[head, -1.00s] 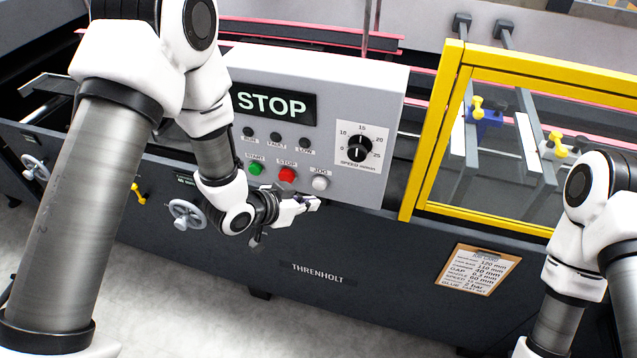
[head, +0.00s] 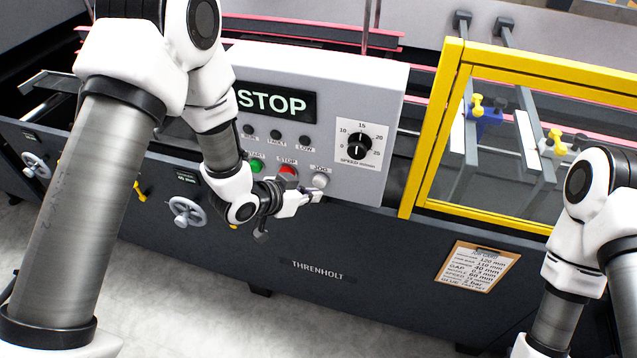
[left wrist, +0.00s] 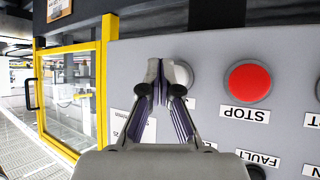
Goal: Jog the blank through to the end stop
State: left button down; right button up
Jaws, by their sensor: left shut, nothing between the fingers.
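The grey control panel (head: 385,85) faces me, and its display (head: 275,103) reads STOP. The white JOG button (head: 320,180) is the right one of the bottom row, beside the red STOP button (head: 288,172). My left gripper (head: 317,194) is shut and empty, with its tips just below the JOG button. In the left wrist view, the tips (left wrist: 163,68) overlap the edge of the white button (left wrist: 183,75); I cannot tell whether they touch it. My right gripper is outside the view; only my right arm shows. I cannot make out a blank or the end stop.
A yellow-framed guard (head: 430,130) stands right of the panel, with yellow and blue fittings behind it. The green START button (head: 257,164) is left of STOP. A speed dial (head: 359,146) sits above JOG. A clipboard (head: 477,267) and a handwheel (head: 187,211) are on the machine front.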

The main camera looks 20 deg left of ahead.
pick_arm(q)
jog(key=shift+w, duration=0.15)
dwell(0.5)
jog(key=shift+w, duration=0.3)
